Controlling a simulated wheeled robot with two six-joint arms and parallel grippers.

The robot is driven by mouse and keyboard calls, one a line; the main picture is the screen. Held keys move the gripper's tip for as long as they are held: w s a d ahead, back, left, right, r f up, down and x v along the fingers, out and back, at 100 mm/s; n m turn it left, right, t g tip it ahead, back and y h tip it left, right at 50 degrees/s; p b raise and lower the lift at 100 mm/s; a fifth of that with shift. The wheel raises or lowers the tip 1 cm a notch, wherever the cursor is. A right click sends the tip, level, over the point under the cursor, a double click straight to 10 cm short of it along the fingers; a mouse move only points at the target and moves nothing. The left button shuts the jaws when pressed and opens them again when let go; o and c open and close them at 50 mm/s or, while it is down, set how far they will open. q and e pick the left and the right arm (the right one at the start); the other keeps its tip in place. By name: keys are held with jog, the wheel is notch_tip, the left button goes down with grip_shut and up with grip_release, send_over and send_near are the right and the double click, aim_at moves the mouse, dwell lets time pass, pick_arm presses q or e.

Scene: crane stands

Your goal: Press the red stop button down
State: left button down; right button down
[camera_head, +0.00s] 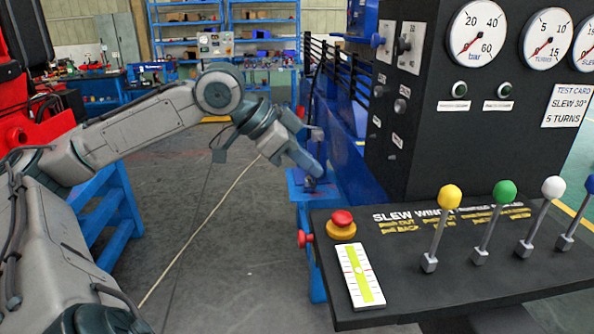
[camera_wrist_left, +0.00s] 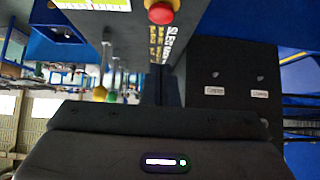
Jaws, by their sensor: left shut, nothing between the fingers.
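The red stop button (camera_head: 342,217) sits on a yellow-orange collar at the back left corner of the black control panel (camera_head: 460,280). It stands up from the collar. My left gripper (camera_head: 316,180) is shut and empty, pointing down and right. In the head view it appears above and slightly left of the button, apart from it. Its fingertips are small and hard to make out. My right gripper is in neither view.
Levers with yellow (camera_head: 449,197), green (camera_head: 504,191), white and blue knobs stand right of the button. A scale plate (camera_head: 361,277) lies in front of it. The black gauge cabinet (camera_head: 470,130) rises behind. The floor on the left is open.

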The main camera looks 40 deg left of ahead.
pick_arm(q)
jog(key=b+v, duration=0.1)
jog(key=v, duration=0.2)
jog(key=shift+b, duration=0.3)
jog(key=shift+d, duration=0.1)
